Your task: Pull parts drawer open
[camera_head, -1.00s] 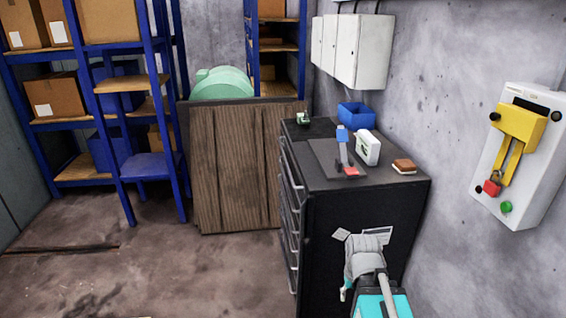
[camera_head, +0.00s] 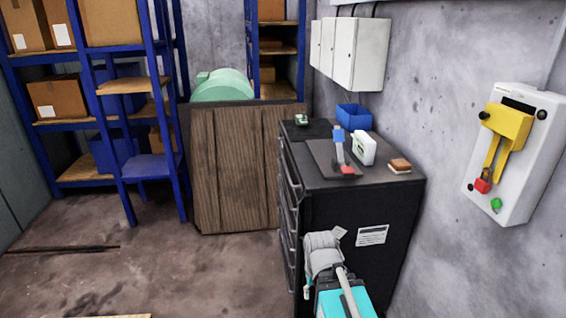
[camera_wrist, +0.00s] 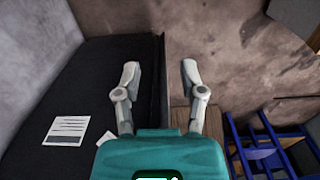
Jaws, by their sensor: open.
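A black drawer cabinet (camera_head: 400,208) stands at centre right in the head view. Its drawer fronts face left and carry a column of pale bar handles (camera_head: 293,178). The drawers look closed, and I cannot tell which one is the parts drawer. In the wrist view the cabinet's dark side (camera_wrist: 95,85) with paper labels fills the left. My gripper (camera_wrist: 160,70) is open and empty there, its two grey fingers spread on either side of the cabinet's edge in the picture. No contact with a handle shows. In the head view my arm covers the cabinet's lower near corner.
On the cabinet top are a blue bin (camera_head: 354,116), a white box (camera_head: 363,148) and small items. A wooden crate (camera_head: 235,170) stands close behind the drawer side. Blue shelving (camera_head: 130,200) is at left. A switch box (camera_head: 515,155) hangs on the right wall. Floor left of the cabinet is clear.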

